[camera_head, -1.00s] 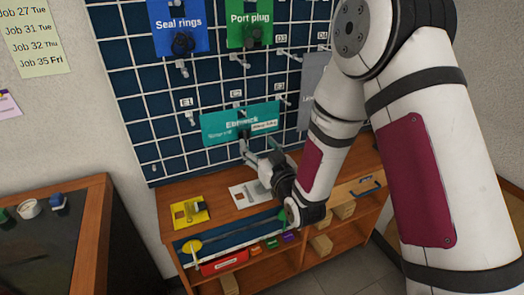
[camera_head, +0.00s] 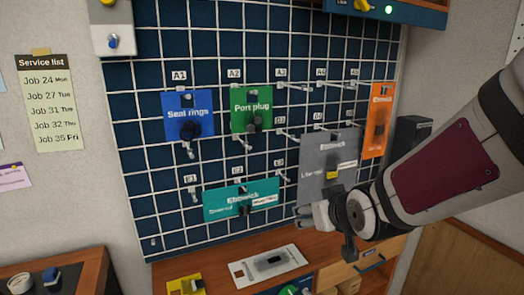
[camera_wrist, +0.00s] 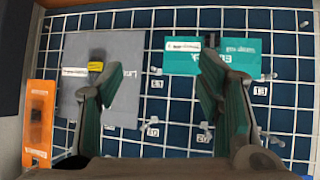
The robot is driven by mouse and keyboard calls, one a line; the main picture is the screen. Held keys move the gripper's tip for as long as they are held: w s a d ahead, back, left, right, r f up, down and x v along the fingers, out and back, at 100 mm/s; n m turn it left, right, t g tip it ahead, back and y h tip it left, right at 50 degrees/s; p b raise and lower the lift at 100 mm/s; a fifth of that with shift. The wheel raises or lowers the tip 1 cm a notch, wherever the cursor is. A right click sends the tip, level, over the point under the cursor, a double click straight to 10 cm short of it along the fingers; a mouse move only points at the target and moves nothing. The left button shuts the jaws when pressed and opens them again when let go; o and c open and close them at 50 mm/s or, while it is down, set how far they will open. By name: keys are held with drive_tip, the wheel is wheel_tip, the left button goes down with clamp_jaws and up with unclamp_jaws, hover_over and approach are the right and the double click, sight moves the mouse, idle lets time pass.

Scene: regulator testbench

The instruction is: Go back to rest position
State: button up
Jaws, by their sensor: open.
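My gripper (camera_head: 308,216) is in front of the lower part of the pegboard (camera_head: 150,150), just below the grey card, in the head view. In the wrist view my gripper (camera_wrist: 158,85) has its two fingers spread apart with nothing between them. The grey card (camera_wrist: 120,105) is behind the left finger and the teal card (camera_wrist: 262,62) is by the right finger. Whether the fingers touch the board cannot be told.
Blue (camera_head: 188,108), green (camera_head: 252,100), teal (camera_head: 215,205), grey (camera_head: 322,160) and orange (camera_head: 376,135) cards hang on the board. A white plate (camera_head: 245,272) and a yellow piece (camera_head: 180,287) lie on the wooden bench (camera_head: 215,265).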

drive_tip(key=s+d+r+m+g, duration=0.1)
drive_tip(key=s+d+r+g, duration=0.1)
drive_tip(key=s, duration=0.7)
drive_tip(key=s+d+r+m+g+h+p, duration=0.1)
drive_tip(key=s+d+r+g, duration=0.1)
drive_tip(key=s, duration=0.8)
drive_tip(key=s+d+r+m+g, duration=0.1)
drive_tip(key=s+d+g, duration=0.1)
drive_tip(key=s, duration=0.7)
drive_tip(key=shift+s+d+r+h+p, duration=0.15)
drive_tip(key=shift+d+r+h+p, duration=0.2)
drive_tip(key=shift+d, duration=0.25)
